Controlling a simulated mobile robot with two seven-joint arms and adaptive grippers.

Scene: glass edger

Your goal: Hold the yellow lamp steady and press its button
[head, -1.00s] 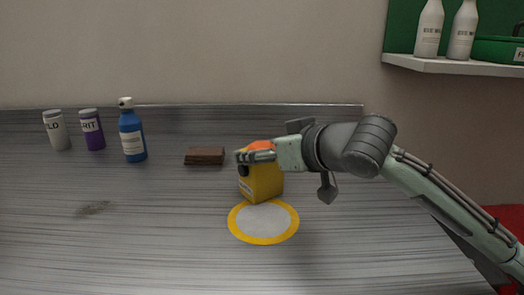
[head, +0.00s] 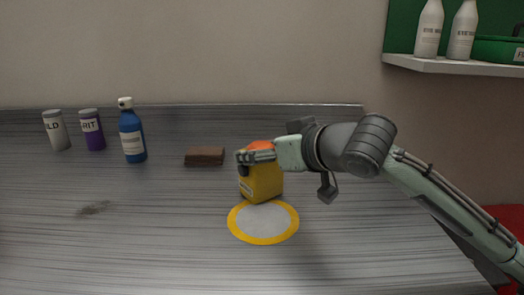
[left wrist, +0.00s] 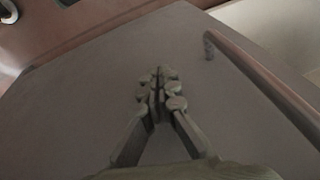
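The yellow lamp (head: 262,184), a boxy yellow body with an orange top (head: 261,146), stands on the metal worktop behind a yellow-rimmed round mat (head: 264,236). My right gripper (head: 256,157) reaches in from the right at the lamp's upper part. A finger crosses its front just below the orange top. Any far finger is hidden, so its grip cannot be made out. The lamp's button is not clearly visible. My left gripper (left wrist: 160,92) shows only in the left wrist view, its fingertips together with nothing between them, away from the lamp.
A brown block (head: 205,156) lies left of the lamp. A blue bottle (head: 132,136), a purple jar (head: 92,131) and a grey-white jar (head: 57,131) stand farther left. A shelf (head: 455,65) with white bottles is at upper right. The worktop's left front is clear.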

